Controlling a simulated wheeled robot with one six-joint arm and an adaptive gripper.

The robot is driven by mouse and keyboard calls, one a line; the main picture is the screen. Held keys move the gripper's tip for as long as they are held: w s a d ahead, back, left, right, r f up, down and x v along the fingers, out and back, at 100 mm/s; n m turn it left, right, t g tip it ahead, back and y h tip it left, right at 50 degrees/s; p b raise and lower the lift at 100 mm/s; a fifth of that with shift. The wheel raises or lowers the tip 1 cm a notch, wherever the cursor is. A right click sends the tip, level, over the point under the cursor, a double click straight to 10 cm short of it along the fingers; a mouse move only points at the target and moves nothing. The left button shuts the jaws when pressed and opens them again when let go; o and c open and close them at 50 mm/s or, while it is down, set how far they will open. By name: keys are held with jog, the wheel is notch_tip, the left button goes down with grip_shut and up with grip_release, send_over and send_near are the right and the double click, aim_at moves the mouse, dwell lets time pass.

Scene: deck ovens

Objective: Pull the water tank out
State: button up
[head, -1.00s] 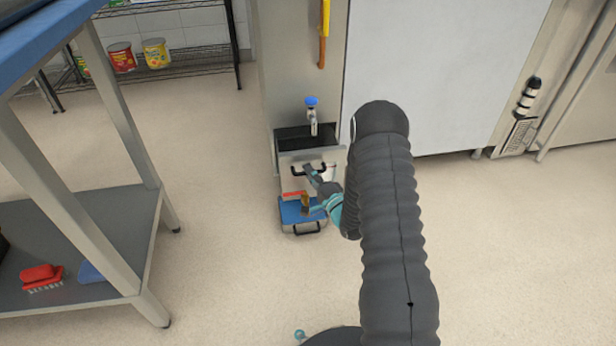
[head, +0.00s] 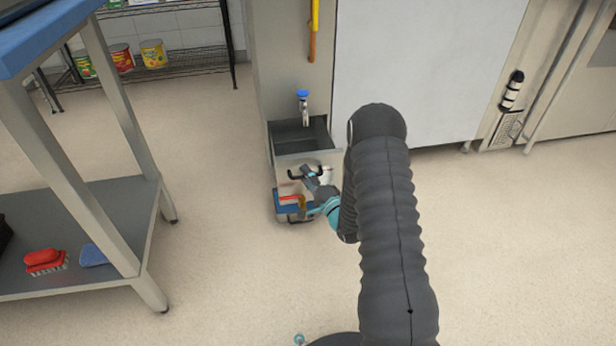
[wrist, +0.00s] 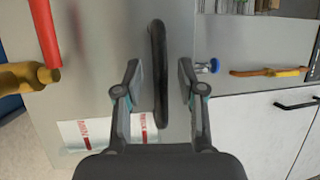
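The water tank (head: 306,160) is a steel box with an open top under a blue-topped tap (head: 303,105). It stands out from the cabinet, with its dark inside showing. Its black handle (head: 294,177) is on the front and also shows in the wrist view (wrist: 158,60). My gripper (head: 308,172) is at the handle. In the wrist view my gripper (wrist: 160,78) is open, with one finger on each side of the handle and a visible gap to each finger. My wrist and arm hide part of the tank's right side.
Below the tank are a red lever (head: 289,197) on a brass valve and a blue box (head: 283,208). A steel table (head: 115,215) with a red brush (head: 44,262) stands left. A wire shelf (head: 190,65) is behind. The floor between is clear.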

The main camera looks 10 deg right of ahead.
jog(key=v, duration=1.2)
dwell(0.4)
